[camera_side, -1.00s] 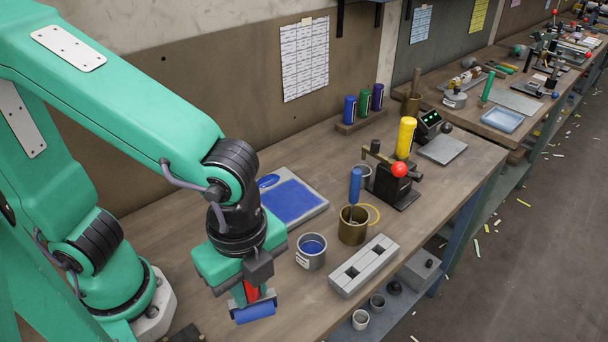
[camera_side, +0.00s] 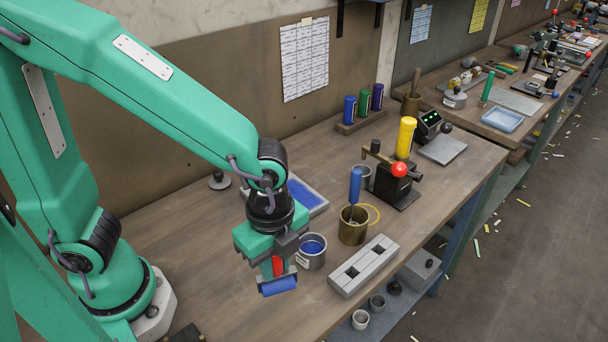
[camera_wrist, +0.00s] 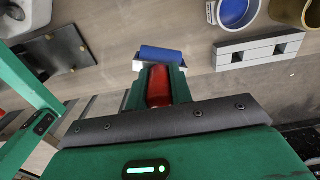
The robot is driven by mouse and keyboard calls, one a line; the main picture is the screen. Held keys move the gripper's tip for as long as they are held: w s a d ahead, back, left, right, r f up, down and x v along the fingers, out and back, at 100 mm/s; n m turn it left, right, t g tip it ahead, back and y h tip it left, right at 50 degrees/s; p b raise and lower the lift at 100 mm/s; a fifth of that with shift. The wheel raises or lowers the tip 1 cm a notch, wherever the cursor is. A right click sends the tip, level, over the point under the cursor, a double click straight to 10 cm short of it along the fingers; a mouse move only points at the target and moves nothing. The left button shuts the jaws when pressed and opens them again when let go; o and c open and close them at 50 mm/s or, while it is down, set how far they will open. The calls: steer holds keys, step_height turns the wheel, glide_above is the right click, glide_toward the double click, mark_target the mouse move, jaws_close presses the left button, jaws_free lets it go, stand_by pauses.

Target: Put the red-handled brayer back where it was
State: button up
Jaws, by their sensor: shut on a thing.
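My gripper (camera_side: 276,260) is shut on the red handle of the brayer (camera_side: 279,286). The brayer hangs with its blue roller lowest, above the bench in front of the grey cup of blue ink (camera_side: 311,260). In the wrist view the red handle (camera_wrist: 158,86) lies between my jaws, with the blue roller (camera_wrist: 161,54) beyond it. A grey block with two square holes (camera_side: 347,285) stands to the right, and both holes look empty. A blue-handled tool (camera_side: 355,186) stands in a brass pot (camera_side: 352,232) behind the block.
A slab with blue ink (camera_side: 307,195) lies behind my gripper, partly hidden. A black device with a red knob (camera_side: 393,186) and a yellow cylinder (camera_side: 405,138) stand farther back. A rack holds blue and green rolls (camera_side: 363,103). The bench's front edge runs close past the grey block.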

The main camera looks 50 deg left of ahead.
steer(key=w, duration=0.1)
steer(key=w+a+f, duration=0.1)
steer(key=w+f, duration=0.1)
steer(key=shift+a, duration=0.3)
steer(key=shift+f, duration=2)
steer(key=shift+f, duration=0.15)
steer(key=o, duration=0.9)
steer(key=shift+s, duration=0.1)
step_height(320, 180, up, 12)
steer(key=shift+r, duration=0.2)
